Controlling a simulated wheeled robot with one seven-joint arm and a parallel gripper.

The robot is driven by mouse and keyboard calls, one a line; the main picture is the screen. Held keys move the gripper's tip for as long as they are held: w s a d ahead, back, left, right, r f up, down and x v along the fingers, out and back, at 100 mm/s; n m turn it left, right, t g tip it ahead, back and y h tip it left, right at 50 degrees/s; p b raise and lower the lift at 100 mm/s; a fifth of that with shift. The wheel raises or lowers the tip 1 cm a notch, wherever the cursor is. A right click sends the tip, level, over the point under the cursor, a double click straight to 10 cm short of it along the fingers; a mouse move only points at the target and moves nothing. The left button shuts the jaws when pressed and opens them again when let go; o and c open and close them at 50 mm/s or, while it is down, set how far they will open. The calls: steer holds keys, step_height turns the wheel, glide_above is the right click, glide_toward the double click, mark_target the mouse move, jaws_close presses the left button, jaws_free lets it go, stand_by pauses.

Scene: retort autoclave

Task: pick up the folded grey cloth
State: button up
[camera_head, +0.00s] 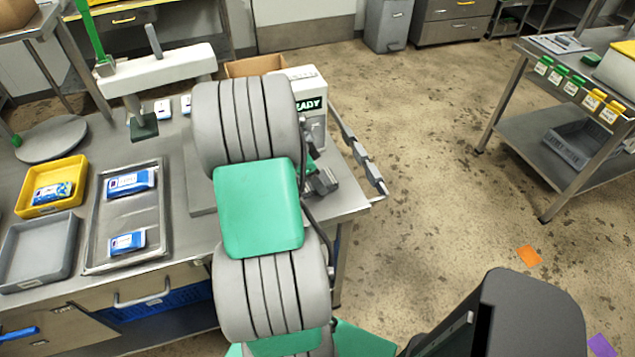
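I cannot make out a folded grey cloth anywhere in the camera_head view; part of the steel table (345,200) is hidden behind my grey and green arm. A dark grey jointed part (322,182), with a bit of green above it, shows just right of my arm over the table's right end. It looks like my gripper, partly covered by the arm. Its fingers are too small and hidden to tell open from shut, and I see nothing held in it.
A boxy machine with a "READY" display (309,104) stands behind my arm. On the table's left are a yellow bin (48,208), a grey bin (36,286) and a metal tray (125,212) with blue-white packs. A trolley (535,115) stands right; the floor between is mostly clear.

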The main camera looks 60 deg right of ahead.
steer(key=shift+c, duration=1.3)
steer(key=shift+r, duration=0.3)
step_height(320, 180, up, 2)
steer(key=shift+d+r+b, duration=0.1)
steer(key=shift+r+b, duration=0.05)
steer(key=shift+b, duration=0.55)
steer(key=a+r, duration=0.3)
steer(key=r, duration=0.1)
steer(key=shift+w+a+r+b, duration=0.1)
steer(key=shift+a+r+b, duration=0.15)
steer(key=shift+a+b, duration=0.1)
steer(key=a+r+b, duration=0.1)
steer(key=a+r, duration=0.4)
steer(key=a, duration=0.5)
steer(key=shift+a+r, duration=0.25)
steer(key=shift+r, duration=0.1)
